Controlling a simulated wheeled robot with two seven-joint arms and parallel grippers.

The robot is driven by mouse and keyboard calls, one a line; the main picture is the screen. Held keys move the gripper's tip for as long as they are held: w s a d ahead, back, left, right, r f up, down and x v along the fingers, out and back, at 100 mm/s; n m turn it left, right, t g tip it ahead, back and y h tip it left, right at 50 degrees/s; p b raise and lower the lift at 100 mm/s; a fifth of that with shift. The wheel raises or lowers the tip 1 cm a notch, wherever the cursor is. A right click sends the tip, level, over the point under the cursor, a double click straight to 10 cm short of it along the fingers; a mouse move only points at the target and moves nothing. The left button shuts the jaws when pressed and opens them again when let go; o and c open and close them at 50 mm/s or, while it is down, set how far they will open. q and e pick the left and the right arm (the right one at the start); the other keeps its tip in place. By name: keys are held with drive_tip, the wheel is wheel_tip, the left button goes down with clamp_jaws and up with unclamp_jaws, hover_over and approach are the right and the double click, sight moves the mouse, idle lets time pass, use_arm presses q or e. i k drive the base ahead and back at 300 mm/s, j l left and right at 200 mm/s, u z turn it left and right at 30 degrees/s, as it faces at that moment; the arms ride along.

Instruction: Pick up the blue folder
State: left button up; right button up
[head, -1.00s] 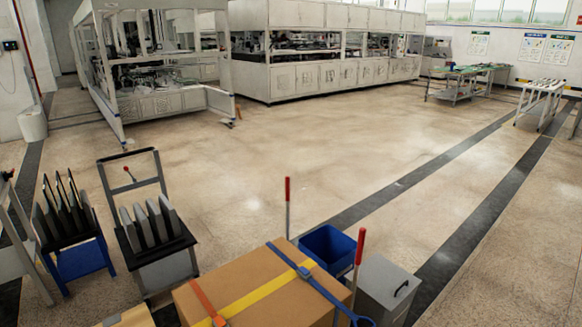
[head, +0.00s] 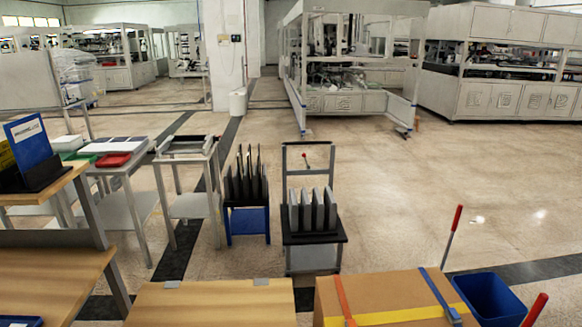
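A blue folder (head: 29,141) with a white label stands upright, slightly tilted, in a black holder (head: 40,174) at the left edge of the head view. The holder sits on a wooden shelf (head: 62,186). A yellow item (head: 5,155) stands just left of the folder, cut off by the picture edge. Neither of my grippers is in view.
A wooden bench (head: 60,280) lies below the shelf, with a wooden surface (head: 210,302) to its right. A strapped cardboard box (head: 375,295) and a blue bin (head: 488,298) stand at front right. Carts with upright plates (head: 312,210) stand mid-view. Open floor lies beyond.

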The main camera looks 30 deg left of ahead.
sight(29, 143)
drive_tip(key=u, duration=2.5)
drive_tip(key=i+j+z, duration=0.1)
drive_tip(key=j, duration=0.25)
drive_tip(key=i+j+z, duration=0.1)
drive_tip(key=i+j, duration=0.15)
drive_tip(key=j, duration=0.15)
drive_tip(key=i+j+z, duration=0.1)
drive_tip(key=j, duration=0.25)
drive_tip(key=i+j+z, duration=0.15)
drive_tip(key=j, duration=0.25)
drive_tip(key=i, duration=0.1)
